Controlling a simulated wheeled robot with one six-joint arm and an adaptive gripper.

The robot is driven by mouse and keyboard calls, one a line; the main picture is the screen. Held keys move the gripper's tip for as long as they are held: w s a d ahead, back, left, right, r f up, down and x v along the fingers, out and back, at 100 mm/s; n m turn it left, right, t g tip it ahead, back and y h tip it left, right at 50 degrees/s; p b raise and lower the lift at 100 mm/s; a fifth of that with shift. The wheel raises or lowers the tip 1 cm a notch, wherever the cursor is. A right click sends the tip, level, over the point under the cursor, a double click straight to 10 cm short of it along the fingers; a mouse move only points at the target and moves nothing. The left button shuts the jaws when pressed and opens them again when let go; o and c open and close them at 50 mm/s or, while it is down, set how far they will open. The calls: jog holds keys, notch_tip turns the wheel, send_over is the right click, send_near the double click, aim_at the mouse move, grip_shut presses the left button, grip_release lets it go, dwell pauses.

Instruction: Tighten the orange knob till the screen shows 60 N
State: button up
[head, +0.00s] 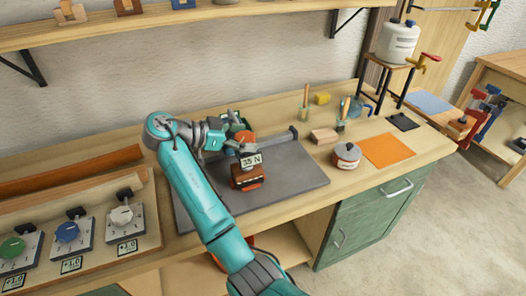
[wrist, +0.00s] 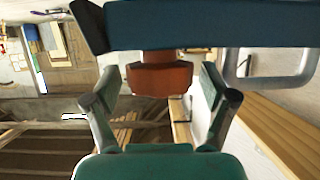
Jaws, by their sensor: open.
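The screen (head: 250,160) reads 35 N in the head view. It sits just above a reddish-brown block on the grey mat. The orange knob (head: 245,137) shows partly behind and above the screen, beside my gripper (head: 232,130). In the wrist view, the orange knob (wrist: 160,79) lies between the two fingers of my gripper (wrist: 162,92). The fingers are spread, with a visible gap on each side of it. A dark blue bar crosses the top of the wrist view and hides what is behind it.
The grey mat (head: 300,173) covers the middle of the bench. A lidded pot (head: 346,157), a wooden block (head: 324,136) and an orange sheet (head: 388,150) lie to the right. Several dials on a panel (head: 150,240) stand at the left. A shelf (head: 170,20) runs above.

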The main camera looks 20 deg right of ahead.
jog(key=shift+n+t, duration=0.4)
jog(key=shift+t, duration=0.1)
